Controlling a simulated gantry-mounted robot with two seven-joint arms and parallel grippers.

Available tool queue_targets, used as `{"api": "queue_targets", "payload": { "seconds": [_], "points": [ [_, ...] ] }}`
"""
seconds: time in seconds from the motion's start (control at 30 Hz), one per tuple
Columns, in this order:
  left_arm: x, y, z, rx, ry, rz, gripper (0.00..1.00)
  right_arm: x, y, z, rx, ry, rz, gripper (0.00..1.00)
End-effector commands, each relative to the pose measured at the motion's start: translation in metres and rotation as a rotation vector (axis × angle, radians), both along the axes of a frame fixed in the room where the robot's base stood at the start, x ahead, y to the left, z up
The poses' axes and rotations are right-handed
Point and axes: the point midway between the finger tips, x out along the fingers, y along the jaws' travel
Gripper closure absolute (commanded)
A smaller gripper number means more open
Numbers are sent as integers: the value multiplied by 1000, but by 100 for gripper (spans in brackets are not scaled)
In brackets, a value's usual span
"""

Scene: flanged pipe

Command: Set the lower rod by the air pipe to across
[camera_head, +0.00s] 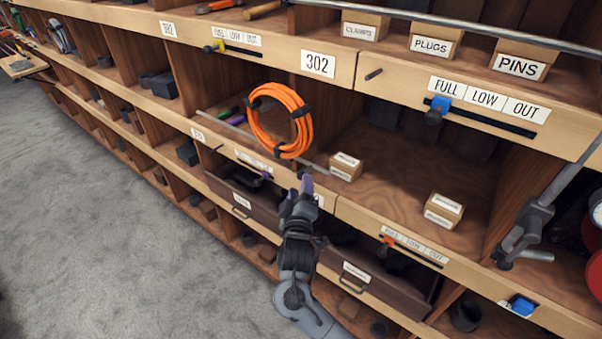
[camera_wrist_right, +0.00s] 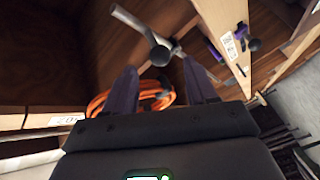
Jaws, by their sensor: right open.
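A thin grey rod (camera_head: 228,124) runs along the shelf front, passing by the orange coil, and its right end lies near my right gripper (camera_head: 300,187). In the right wrist view, a grey rod (camera_wrist_right: 136,26) with a dark round knob (camera_wrist_right: 160,56) lies beyond the fingertips of my right gripper (camera_wrist_right: 162,84). The purple fingers are spread, with nothing seen between the tips. I cannot tell if they touch the rod. A grey pipe with fittings (camera_head: 532,213) stands at the right; I cannot tell whether it is the air pipe. My left gripper is not in view.
The orange coil (camera_head: 281,121) hangs beside my right gripper. Small labelled boxes (camera_head: 345,166) (camera_head: 443,210) stand on the shelf. A blue slider (camera_head: 440,104) and an orange slider (camera_head: 388,241) sit on shelf fronts. Open drawers are below. Grey floor lies clear at left.

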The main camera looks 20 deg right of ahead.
Motion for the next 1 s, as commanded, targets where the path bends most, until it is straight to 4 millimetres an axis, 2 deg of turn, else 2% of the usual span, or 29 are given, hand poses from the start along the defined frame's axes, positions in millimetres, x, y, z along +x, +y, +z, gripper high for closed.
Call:
{"api": "queue_targets", "payload": {
  "seconds": [0.3,0.5,0.93,1.0],
  "points": [
    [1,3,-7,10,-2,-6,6,47,-20,-1,0,1,-2,44],
    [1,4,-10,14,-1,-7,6,65,-27,-1,-1,3,-1,44],
    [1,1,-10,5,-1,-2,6,71,-30,-1,1,2,-1,44],
    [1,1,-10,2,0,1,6,71,-30,-1,1,2,-1,54]
  ]
}}
